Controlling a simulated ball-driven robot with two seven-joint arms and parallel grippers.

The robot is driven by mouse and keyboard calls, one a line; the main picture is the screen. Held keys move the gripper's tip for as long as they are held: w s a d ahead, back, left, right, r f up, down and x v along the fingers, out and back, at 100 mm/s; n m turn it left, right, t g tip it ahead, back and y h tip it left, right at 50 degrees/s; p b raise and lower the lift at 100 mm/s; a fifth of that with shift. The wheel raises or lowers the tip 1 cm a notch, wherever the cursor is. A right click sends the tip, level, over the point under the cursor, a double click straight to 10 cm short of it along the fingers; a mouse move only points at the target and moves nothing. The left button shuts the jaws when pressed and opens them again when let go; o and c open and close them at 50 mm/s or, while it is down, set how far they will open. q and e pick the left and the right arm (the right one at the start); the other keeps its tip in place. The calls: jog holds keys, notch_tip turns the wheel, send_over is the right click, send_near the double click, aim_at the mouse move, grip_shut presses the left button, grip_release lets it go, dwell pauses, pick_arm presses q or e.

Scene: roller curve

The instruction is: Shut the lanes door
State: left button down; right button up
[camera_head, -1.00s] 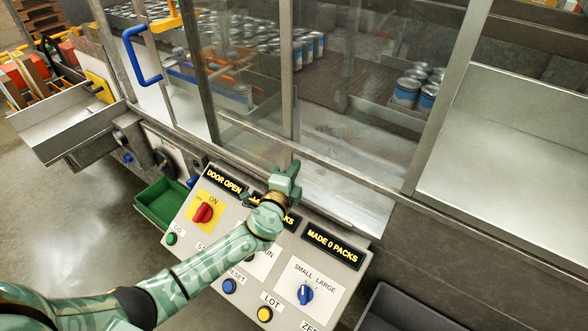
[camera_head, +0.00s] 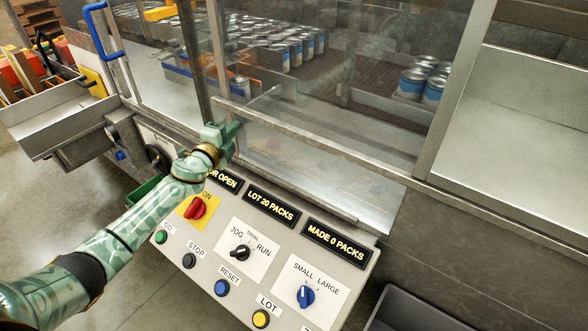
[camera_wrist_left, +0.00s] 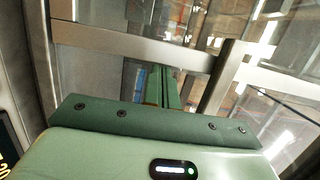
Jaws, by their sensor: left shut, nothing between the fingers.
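The lanes door is a clear sliding panel in a metal frame, with a blue handle (camera_head: 100,32) at its left side and a metal upright (camera_head: 219,60) at its right. My left gripper (camera_head: 232,130) is shut and empty, at the foot of that upright, just above the control panel. In the left wrist view, its shut fingers (camera_wrist_left: 163,88) point at a metal rail and an upright; I cannot tell whether they touch. The display (camera_head: 222,180) is partly hidden by my arm, with "OR OPEN" readable. My right gripper is not in view.
The control panel (camera_head: 205,262) with knobs and buttons lies below my left forearm. Silver and blue cans (camera_head: 412,84) stand behind the glass. A dark bin (camera_head: 405,312) is at the lower right, a metal tray (camera_head: 45,130) at the left.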

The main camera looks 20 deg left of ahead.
aim_at(200, 109)
pick_arm(q)
jog(key=w+a+b, duration=0.1)
jog(key=a+b, duration=0.1)
jog(key=a, duration=0.2)
jog(key=w+a+b, duration=0.1)
jog(key=a+b, duration=0.1)
jog(key=a, duration=0.3)
jog(key=w+a+b, duration=0.2)
jog(key=a, duration=0.2)
jog(key=shift+a+f+b, duration=0.2)
jog(key=shift+a+b, duration=0.1)
jog(key=shift+b, duration=0.1)
jog(key=shift+a, duration=0.25)
jog(key=shift+a+r, duration=0.1)
jog(key=shift+r, duration=0.2)
jog(key=shift+a+r, duration=0.1)
